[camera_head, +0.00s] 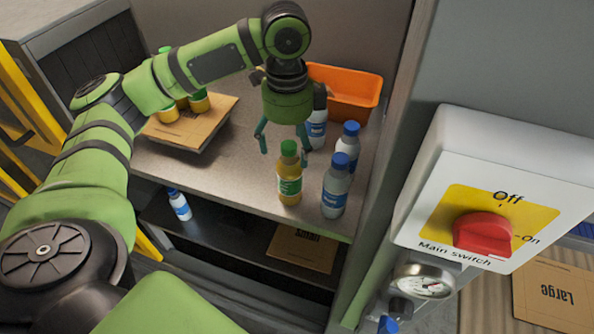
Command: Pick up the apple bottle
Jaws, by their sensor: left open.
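The apple bottle (289,175), with yellow juice and a green cap, stands upright near the front edge of the shelf. My left gripper (284,151) comes down from above just behind it, with its fingers spread open and nothing between them that I can make out. The bottle's cap overlaps the space between the fingers in the picture; I cannot tell whether they touch. My right gripper does not show.
Water bottles with blue caps stand close by on the right (335,187), (348,145). An orange bin (345,92) is behind. Yellow bottles stand on a cardboard piece (205,128) at left. A shelf wall and main switch (483,233) are at right.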

